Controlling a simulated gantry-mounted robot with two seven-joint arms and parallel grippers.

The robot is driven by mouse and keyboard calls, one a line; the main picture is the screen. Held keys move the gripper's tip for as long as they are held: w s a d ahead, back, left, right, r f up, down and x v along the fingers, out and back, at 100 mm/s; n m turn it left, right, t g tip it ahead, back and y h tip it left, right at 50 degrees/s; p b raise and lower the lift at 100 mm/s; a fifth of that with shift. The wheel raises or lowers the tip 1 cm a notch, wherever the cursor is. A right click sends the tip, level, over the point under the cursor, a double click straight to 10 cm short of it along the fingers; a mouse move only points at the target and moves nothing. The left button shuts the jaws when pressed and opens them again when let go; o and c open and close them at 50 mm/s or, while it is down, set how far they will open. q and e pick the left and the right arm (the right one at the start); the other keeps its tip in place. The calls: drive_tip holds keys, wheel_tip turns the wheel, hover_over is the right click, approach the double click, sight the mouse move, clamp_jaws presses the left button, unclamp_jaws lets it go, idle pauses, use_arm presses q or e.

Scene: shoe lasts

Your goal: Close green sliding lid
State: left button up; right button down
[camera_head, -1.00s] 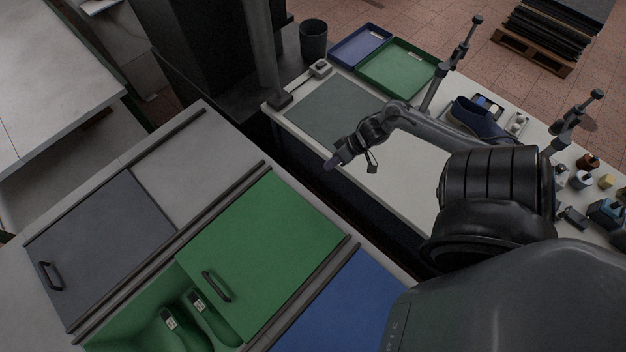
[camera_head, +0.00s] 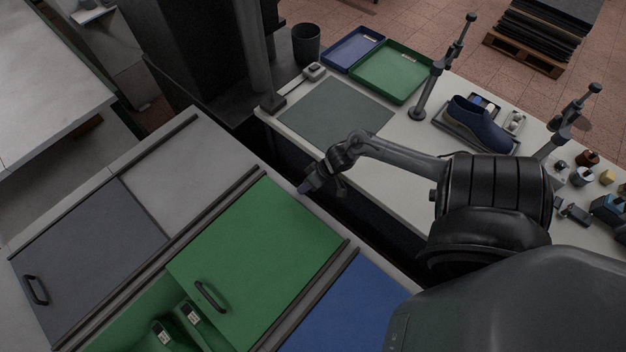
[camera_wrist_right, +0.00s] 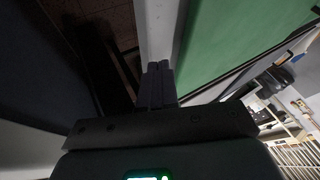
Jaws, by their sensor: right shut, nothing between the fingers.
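The green sliding lid (camera_head: 258,255) lies in its rails on the cabinet top, with a dark handle (camera_head: 210,296) near its lower left edge. The compartment is partly open at its lower left, where green shoe lasts (camera_head: 190,322) show. My right gripper (camera_head: 306,187) is shut and empty, just beyond the lid's upper right corner near the cabinet's edge. In the right wrist view its shut fingers (camera_wrist_right: 158,80) point along the pale cabinet edge, with the green lid (camera_wrist_right: 225,40) beside them. My left gripper is not in view.
A grey lid (camera_head: 88,255) and a blue lid (camera_head: 340,305) flank the green one. A dark gap separates the cabinet from a white workbench (camera_head: 385,165) holding trays, a blue shoe (camera_head: 474,117) and tool stands.

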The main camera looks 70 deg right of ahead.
sight(209, 282)
drive_tip(key=shift+w+a, duration=0.3)
drive_tip(key=shift+a, duration=0.75)
drive_tip(key=shift+a, duration=0.1)
drive_tip(key=shift+w+a+r+p, duration=0.1)
drive_tip(key=shift+w+a+p, duration=0.1)
drive_tip(key=shift+p, duration=0.1)
drive_tip(key=w+a+p, duration=0.2)
drive_tip(key=a, duration=0.3)
drive_tip(key=w+a+p, duration=0.1)
drive_tip(key=a, duration=0.4)
drive_tip(key=w+a+p, duration=0.2)
drive_tip(key=a, duration=0.3)
drive_tip(key=shift+w+a+r+p, duration=0.1)
drive_tip(key=shift+w+r+p, duration=0.1)
drive_tip(key=shift+w+p, duration=0.15)
drive_tip(key=w+a, duration=0.2)
drive_tip(key=a, duration=0.4)
drive_tip(key=w+a, duration=0.3)
drive_tip(key=a, duration=0.3)
drive_tip(key=w+a, duration=0.2)
drive_tip(key=a, duration=0.5)
drive_tip(key=shift+w+a+f, duration=0.1)
drive_tip(key=shift+w+f, duration=0.1)
drive_tip(key=shift+f, duration=0.05)
drive_tip(key=shift+w+a, duration=0.15)
drive_tip(key=shift+a, duration=0.35)
